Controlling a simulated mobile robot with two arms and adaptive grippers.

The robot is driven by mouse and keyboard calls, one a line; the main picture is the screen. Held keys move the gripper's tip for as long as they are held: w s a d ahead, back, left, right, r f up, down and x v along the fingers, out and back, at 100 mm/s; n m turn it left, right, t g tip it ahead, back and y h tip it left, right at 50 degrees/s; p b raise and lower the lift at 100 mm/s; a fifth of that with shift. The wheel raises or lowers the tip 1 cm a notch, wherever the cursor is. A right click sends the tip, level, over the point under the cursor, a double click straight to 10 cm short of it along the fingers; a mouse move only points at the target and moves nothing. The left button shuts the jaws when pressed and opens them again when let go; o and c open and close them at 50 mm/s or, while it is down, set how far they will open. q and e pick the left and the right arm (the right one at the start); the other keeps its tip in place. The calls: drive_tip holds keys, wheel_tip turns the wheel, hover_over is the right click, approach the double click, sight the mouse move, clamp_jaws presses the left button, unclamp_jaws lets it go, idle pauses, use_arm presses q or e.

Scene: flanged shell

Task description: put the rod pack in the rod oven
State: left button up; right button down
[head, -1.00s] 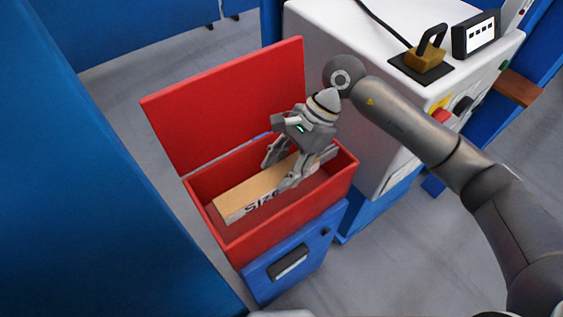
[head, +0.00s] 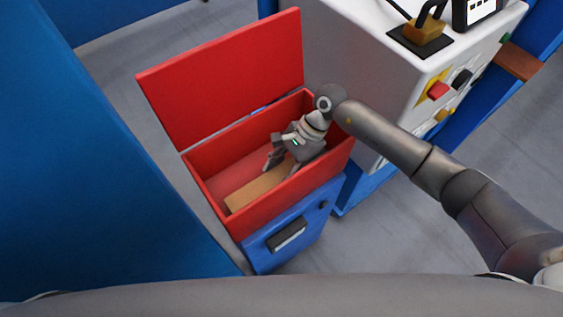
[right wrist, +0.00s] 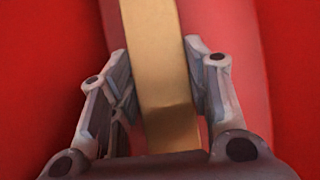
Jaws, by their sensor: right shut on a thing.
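The rod pack (head: 248,191) is a long tan bar with square sides, lying lengthwise low inside the red rod oven (head: 320,167). The oven's red lid (head: 222,80) stands open at the back. My right gripper (head: 281,164) reaches down into the oven and is shut on the pack. In the right wrist view the pack (right wrist: 155,62) runs between the two fingers (right wrist: 156,72), with red walls around it. The gripper and front wall hide part of the pack, and whether it touches the floor cannot be told. My left gripper is out of view.
The oven sits on a blue base (head: 290,232) with a dark-framed label. A tall blue panel (head: 90,160) fills the left. Grey floor lies between.

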drive_tip(key=shift+a+r, duration=0.1)
drive_tip(key=c, duration=1)
unclamp_jaws()
drive_tip(key=shift+c, duration=0.2)
drive_tip(key=b+v, duration=0.1)
drive_tip(key=v, duration=1.1)
